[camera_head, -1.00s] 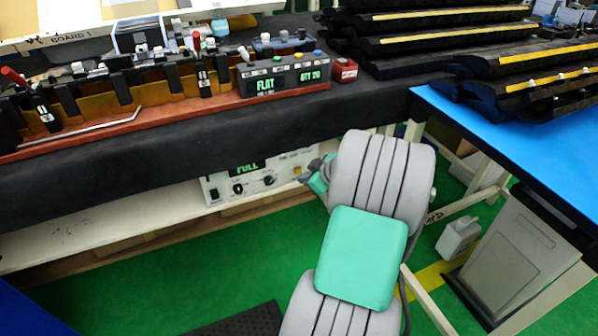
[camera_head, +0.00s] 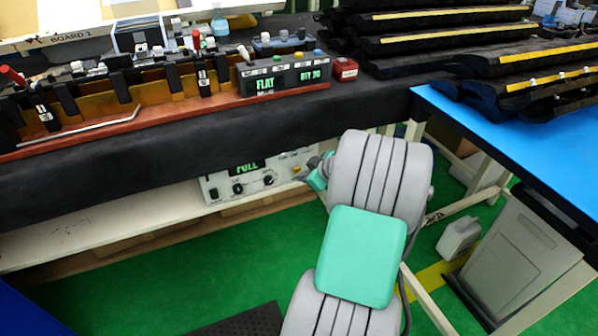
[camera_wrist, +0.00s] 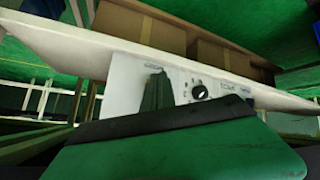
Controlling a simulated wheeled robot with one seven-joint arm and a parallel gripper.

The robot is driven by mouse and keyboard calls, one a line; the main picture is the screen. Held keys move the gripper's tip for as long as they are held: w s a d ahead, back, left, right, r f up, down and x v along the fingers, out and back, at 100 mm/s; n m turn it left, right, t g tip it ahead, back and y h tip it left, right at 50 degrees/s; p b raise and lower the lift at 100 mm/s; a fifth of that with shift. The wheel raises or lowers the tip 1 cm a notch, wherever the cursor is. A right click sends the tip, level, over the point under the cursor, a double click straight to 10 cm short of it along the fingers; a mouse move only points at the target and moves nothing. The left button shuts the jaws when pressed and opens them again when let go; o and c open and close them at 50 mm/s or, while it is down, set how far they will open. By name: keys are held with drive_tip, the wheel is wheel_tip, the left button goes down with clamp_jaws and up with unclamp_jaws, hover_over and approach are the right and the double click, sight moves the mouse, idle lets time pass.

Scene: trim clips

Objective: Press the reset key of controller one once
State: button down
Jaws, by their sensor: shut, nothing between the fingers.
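A white controller box (camera_head: 250,182) with a green-lit display reading FULL and dark knobs stands on the low shelf under the bench. Its right end is partly hidden by my arm. A small yellowish spot shows on its face beside my gripper (camera_head: 312,174); I cannot tell whether it is the reset key, and no controller number is readable. The wrist view shows the controller (camera_wrist: 122,88) inverted, with a knob and small print. My gripper (camera_wrist: 158,88) is shut and empty in front of its face; contact cannot be told.
Above, the black-covered bench (camera_head: 200,135) carries a fixture rail (camera_head: 130,120) with clips and a black box (camera_head: 285,80) reading FLAT. Dark trim parts (camera_head: 450,42) are stacked at the back right. A blue-topped table (camera_head: 530,130) and a grey bin (camera_head: 515,255) stand right.

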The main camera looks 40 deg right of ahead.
drive_tip(key=shift+w+d, duration=0.1)
drive_tip(key=shift+w, duration=0.3)
idle(0.3)
drive_tip(key=shift+s+a, duration=0.2)
drive_tip(key=shift+s, duration=0.65)
drive_tip(key=s, duration=0.1)
drive_tip(key=s+a, duration=0.1)
drive_tip(key=s, duration=0.2)
drive_tip(key=shift+s+a, duration=0.25)
drive_tip(key=shift+s, duration=0.15)
idle(0.4)
